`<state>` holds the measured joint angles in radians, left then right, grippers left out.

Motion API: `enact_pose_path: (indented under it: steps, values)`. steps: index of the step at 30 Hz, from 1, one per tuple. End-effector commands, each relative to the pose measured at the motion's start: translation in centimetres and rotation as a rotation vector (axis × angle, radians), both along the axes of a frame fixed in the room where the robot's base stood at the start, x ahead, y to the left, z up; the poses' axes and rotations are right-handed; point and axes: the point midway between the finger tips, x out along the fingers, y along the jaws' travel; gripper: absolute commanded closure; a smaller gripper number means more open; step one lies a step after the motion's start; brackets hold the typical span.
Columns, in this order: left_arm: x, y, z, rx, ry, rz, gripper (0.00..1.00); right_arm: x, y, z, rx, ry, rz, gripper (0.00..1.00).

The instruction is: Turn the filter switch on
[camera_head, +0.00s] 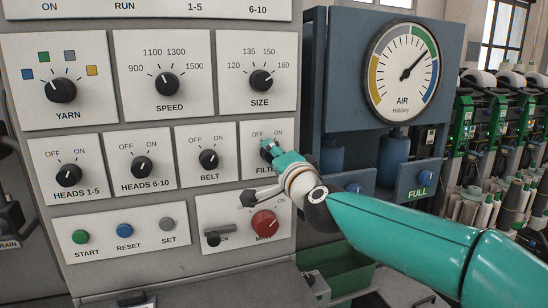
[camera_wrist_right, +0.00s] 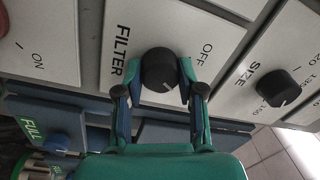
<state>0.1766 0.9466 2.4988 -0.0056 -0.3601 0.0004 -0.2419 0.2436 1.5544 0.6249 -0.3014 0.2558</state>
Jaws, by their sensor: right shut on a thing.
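The filter switch is a black round knob (camera_wrist_right: 158,68) on a white plate marked FILTER, OFF and ON, in the lower right of the panel's knob rows. My right gripper (camera_head: 270,152) reaches it from the right and covers most of it in the head view. In the right wrist view, the green fingertips (camera_wrist_right: 161,76) sit on either side of the knob, shut on it. The OFF mark shows there; the ON mark is hidden behind a finger. My left gripper is not in view.
The belt knob (camera_head: 208,159) is just left, the size knob (camera_head: 261,80) above. The red main switch (camera_head: 265,223) and a dark lever (camera_head: 214,238) sit below. The blue air cabinet with its gauge (camera_head: 403,72) stands to the right, a green bin (camera_head: 340,270) below it.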

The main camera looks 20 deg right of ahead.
Motion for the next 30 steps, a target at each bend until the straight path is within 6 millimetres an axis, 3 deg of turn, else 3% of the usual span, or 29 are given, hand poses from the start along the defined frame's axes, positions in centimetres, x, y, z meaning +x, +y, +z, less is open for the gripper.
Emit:
enact_pose_path:
  steps: [4, 5, 9, 22, 30]
  values:
    - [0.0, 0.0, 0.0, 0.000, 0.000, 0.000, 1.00, 0.1, -0.2, -0.3, 0.003, 0.004, -0.004, 0.97]
    - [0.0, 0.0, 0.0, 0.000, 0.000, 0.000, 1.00, 0.1, -0.2, -0.3, 0.003, 0.004, -0.004, 0.57]
    - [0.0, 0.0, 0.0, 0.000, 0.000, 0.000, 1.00, 0.0, -0.1, -0.2, 0.002, 0.004, -0.002, 0.37]
    - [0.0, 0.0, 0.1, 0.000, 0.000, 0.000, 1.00, -0.7, -0.1, 0.0, 0.000, 0.001, -0.001, 0.37]
    - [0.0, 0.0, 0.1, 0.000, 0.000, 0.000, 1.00, -4.9, -0.3, -0.2, 0.001, -0.001, -0.001, 0.37]
